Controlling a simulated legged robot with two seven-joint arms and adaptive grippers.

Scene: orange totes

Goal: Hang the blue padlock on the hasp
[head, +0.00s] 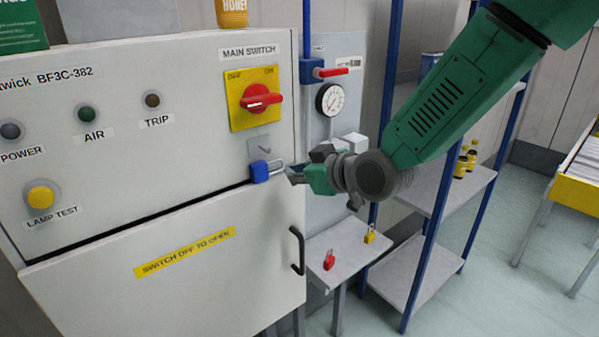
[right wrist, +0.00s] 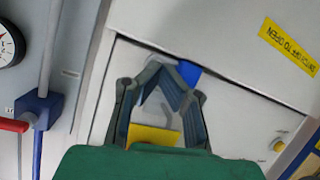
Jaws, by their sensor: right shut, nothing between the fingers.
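The blue padlock (head: 259,172) is at the cabinet's right edge, just below a small grey hasp plate (head: 261,146). It lies sideways, its metal shackle pointing right toward my right gripper (head: 290,176). I cannot tell whether the shackle passes through the hasp. The right gripper is shut and empty, its fingertips beside the shackle end. In the right wrist view the fingertips (right wrist: 168,84) come together in front of the cabinet, and part of the blue padlock (right wrist: 188,72) shows just beyond them. My left gripper is not in view.
The red main switch (head: 261,98) sits on a yellow plate above. A black door handle (head: 297,250) sticks out below. A small side table (head: 340,262) holds a red padlock (head: 328,260) and a yellow padlock (head: 369,234). A blue-post shelf (head: 425,190) stands right.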

